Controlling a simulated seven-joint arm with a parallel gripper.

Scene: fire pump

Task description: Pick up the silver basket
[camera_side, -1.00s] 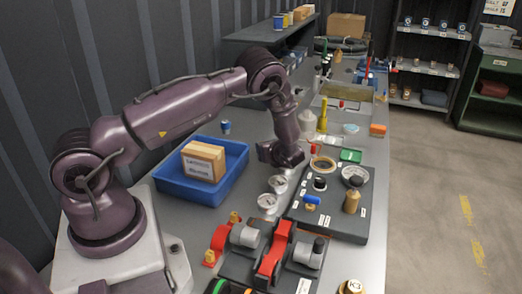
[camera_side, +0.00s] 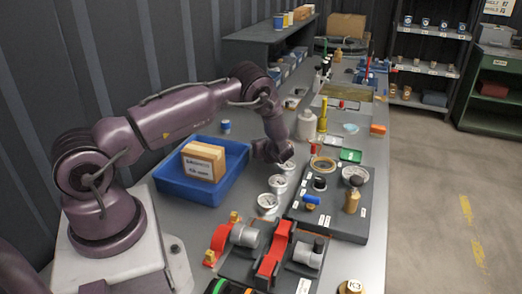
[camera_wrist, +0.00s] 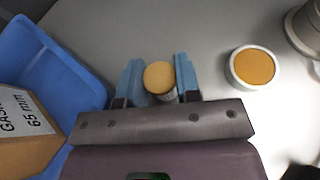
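Several small round silver cups stand on the grey bench in the side view, with one near my gripper (camera_side: 287,166), one in the middle (camera_side: 278,184) and one nearest the camera (camera_side: 268,202). I cannot tell which is the silver basket. My gripper (camera_side: 276,153) is low over the bench, right of the blue tray. In the wrist view my two blue fingers (camera_wrist: 159,78) are apart. A small pale cylinder with a tan top (camera_wrist: 160,77) shows between them; its lower part is hidden. I see no clear grip on it.
The blue tray (camera_side: 240,165) with a labelled cardboard box (camera_side: 204,162) is left of my gripper. A dark board with fittings (camera_side: 335,220) lies to the right. A red and grey pump assembly (camera_side: 272,255) is in front. A white-rimmed orange disc (camera_wrist: 252,67) is right of my fingers.

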